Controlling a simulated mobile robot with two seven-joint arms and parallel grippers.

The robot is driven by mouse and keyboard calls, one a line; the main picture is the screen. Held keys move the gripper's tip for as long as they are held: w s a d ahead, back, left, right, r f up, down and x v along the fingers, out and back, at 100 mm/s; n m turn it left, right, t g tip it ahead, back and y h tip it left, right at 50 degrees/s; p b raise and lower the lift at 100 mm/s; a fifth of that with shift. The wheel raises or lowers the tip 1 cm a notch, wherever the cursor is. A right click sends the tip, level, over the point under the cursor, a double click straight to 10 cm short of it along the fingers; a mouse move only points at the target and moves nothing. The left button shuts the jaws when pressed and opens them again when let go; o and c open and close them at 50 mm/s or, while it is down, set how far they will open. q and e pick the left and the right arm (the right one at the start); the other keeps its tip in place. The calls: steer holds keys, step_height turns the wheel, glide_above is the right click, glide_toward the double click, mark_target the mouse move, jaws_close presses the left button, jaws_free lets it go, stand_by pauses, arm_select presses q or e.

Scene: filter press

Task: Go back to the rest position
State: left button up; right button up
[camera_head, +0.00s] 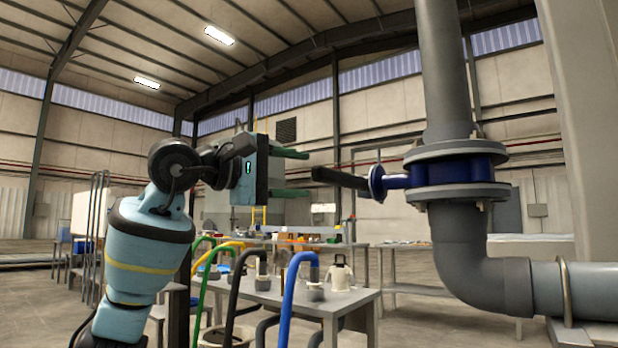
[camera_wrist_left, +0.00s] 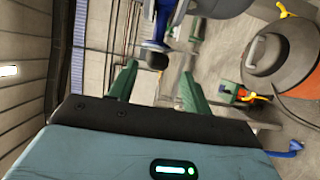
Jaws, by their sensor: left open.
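My left gripper (camera_head: 291,172) is raised in the middle of the head view, its two green fingers spread apart and pointing right. Nothing is between the fingers. A blue valve (camera_head: 455,172) sits between grey flanges on a large vertical pipe to the right. Its black handle (camera_head: 340,178) points left toward my gripper, with a small gap to the fingertips. In the left wrist view the open fingers (camera_wrist_left: 158,84) show, with the end of the black handle (camera_wrist_left: 153,58) beyond and between them. My right gripper is in neither view.
A grey pipe elbow (camera_head: 475,275) runs from the valve to the right edge. Behind my arm, a grey table (camera_head: 340,302) holds several jugs, with coloured hoses (camera_head: 292,290) in front of it. More benches stand farther back. The air above the table is open.

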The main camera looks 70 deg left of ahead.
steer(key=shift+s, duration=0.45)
